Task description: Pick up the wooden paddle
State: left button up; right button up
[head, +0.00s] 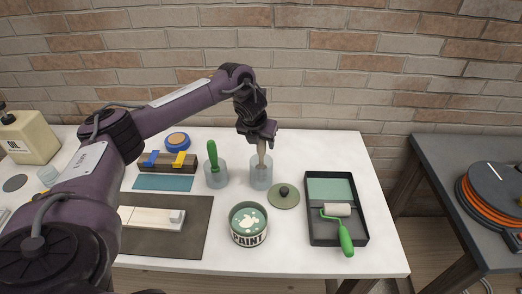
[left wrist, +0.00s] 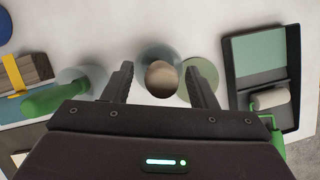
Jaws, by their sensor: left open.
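The wooden paddle (head: 262,151) stands upright in a clear glass (head: 261,177) near the middle of the white table. In the left wrist view its rounded wooden end (left wrist: 161,79) shows over the rim of the glass (left wrist: 156,54). My left gripper (head: 264,138) is above the glass, pointing down, at the paddle's top end. In the left wrist view my left gripper (left wrist: 162,85) is open, with one finger on each side of the paddle end. Whether either finger touches it, I cannot tell. My right gripper is in neither view.
A glass with a green-handled tool (head: 213,160) stands just left. A paint can (head: 249,226) is in front, and a round lid (head: 284,197) lies beside the paddle's glass. A tray (head: 313,232) with a green-handled roller (head: 338,211) lies right. A brick wall (head: 330,80) stands behind.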

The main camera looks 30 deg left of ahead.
pick_arm(q)
jog(key=shift+x, duration=1.15)
jog(key=shift+r, duration=0.2)
jog(key=c, duration=1.1)
jog(key=shift+o, duration=0.2)
jog(key=shift+r, duration=0.1)
